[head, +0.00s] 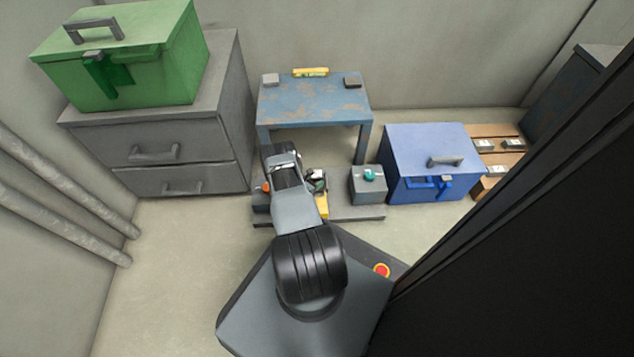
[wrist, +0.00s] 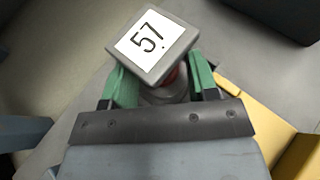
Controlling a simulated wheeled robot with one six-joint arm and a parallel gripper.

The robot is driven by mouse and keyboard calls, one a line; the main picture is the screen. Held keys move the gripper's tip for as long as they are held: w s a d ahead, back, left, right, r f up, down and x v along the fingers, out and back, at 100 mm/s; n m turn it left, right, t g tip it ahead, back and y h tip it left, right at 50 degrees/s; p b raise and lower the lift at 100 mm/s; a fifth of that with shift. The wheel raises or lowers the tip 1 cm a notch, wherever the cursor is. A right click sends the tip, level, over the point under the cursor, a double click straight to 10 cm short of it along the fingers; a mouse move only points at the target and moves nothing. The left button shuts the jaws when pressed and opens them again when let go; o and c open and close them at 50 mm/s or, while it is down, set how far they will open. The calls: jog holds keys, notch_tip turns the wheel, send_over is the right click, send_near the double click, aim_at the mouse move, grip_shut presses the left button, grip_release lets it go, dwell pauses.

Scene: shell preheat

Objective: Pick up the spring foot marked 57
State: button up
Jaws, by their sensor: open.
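The spring foot marked 57 (wrist: 152,45) shows in the wrist view with a square grey-rimmed top and a white label reading 57. Its top is turned at an angle in the picture. Below the top is a round grey body with a bit of red, partly hidden by my gripper. My gripper (wrist: 160,82) is open, with one green finger on either side of the foot's body. I cannot tell whether the fingers touch it. In the head view my arm hides much of this area, and I cannot make out the label there.
A yellow piece (wrist: 257,112) lies close to my gripper's right side. In the head view, a grey box with a teal knob (head: 368,184) and a blue chest (head: 425,150) stand to the right. A worn blue table (head: 315,105) stands behind, grey drawers (head: 180,155) to the left.

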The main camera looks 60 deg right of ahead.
jog(key=shift+d+f, duration=0.15)
jog(key=shift+d, duration=0.3)
jog(key=shift+c, duration=0.5)
jog(key=shift+s, duration=0.1)
jog(key=c, duration=0.8)
